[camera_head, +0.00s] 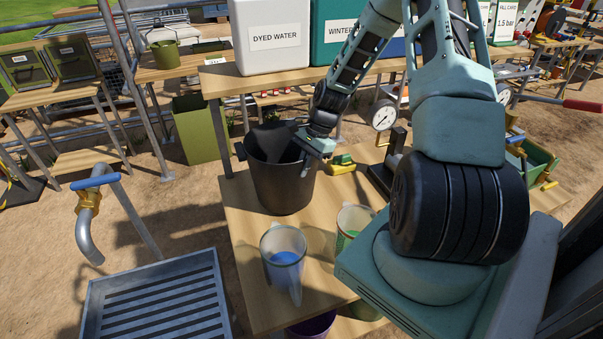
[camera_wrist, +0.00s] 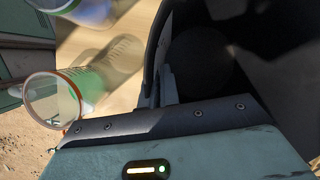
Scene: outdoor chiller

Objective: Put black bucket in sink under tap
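The black bucket (camera_head: 284,190) stands upright on the wooden table. My gripper (camera_head: 308,154) is at the bucket's right rim, reaching down from the upper right. In the wrist view the bucket's dark interior (camera_wrist: 205,60) fills the upper right, and a grey finger shows against its wall. The other finger is hidden, so I cannot tell whether the gripper is closed on the rim. The tap (camera_head: 90,235), with a blue handle and brass body, is at the left. Its spout hangs over the back left of the metal sink (camera_head: 85,322), which has a slatted grate and looks empty.
A clear jug with blue liquid (camera_head: 283,262) stands in front of the bucket, and a green-tinted jug (camera_head: 352,222) is to its right. A yellow-green item (camera_head: 342,164) lies behind. The white DYED WATER container (camera_head: 270,38) stands on the shelf behind. Space above the sink is clear.

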